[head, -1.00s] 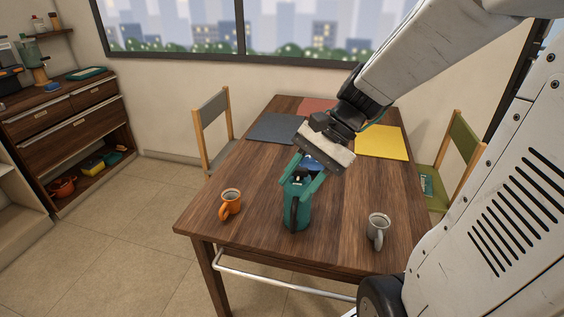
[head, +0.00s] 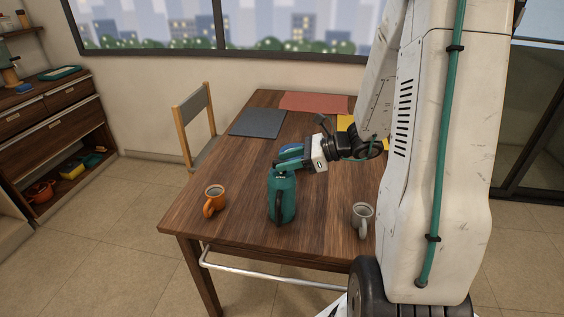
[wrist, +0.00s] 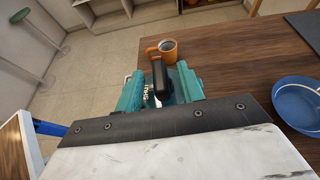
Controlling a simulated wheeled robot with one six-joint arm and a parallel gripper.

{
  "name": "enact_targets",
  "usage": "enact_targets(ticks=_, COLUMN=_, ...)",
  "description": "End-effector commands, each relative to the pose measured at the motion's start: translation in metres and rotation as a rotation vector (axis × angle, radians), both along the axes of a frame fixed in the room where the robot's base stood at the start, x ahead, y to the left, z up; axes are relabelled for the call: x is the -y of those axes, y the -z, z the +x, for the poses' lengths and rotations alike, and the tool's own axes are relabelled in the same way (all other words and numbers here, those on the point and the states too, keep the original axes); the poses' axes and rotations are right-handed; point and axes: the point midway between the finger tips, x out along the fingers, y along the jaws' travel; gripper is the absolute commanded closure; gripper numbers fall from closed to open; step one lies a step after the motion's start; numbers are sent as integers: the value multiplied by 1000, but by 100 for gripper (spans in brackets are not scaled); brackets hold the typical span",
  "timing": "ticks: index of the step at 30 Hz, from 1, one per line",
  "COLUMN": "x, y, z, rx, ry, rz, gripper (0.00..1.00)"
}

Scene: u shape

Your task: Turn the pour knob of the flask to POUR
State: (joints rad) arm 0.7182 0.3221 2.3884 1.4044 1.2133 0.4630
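The teal flask (head: 282,203) stands upright near the table's front edge, its black handle facing the head camera. My gripper (head: 282,160) reaches in from the right, nearly level, with its teal fingers at the flask's top. In the wrist view, the fingers (wrist: 161,82) stand on either side of a black part (wrist: 160,77) that looks like the pour knob. A gap with white lettering shows between the left finger and that part, so the gripper looks open. The lettering is too small to read surely, and most of the flask is hidden there.
An orange mug (head: 214,201) stands left of the flask and a grey mug (head: 361,219) right of it. A blue bowl (wrist: 297,103) lies behind the flask. A grey mat (head: 258,124) and a red mat (head: 313,102) lie farther back. A chair (head: 192,122) stands left.

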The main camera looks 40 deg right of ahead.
Motion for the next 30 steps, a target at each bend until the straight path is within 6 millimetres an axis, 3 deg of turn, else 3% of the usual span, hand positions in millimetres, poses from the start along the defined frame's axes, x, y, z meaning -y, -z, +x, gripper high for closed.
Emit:
enact_targets(ticks=5, x=-11, y=6, z=9, rx=-1, ry=-3, rz=-1, gripper=62)
enact_targets(ticks=13, x=-13, y=7, z=10, rx=-1, ry=-2, rz=-1, gripper=62)
enact_targets(ticks=14, x=-13, y=7, z=10, rx=-1, ry=-2, rz=-1, gripper=65)
enact_targets(ticks=18, x=-12, y=6, z=10, rx=0, ry=-1, rz=-1, gripper=100)
enact_targets(ticks=30, x=-12, y=7, z=11, rx=1, ry=-48, rz=-1, gripper=100)
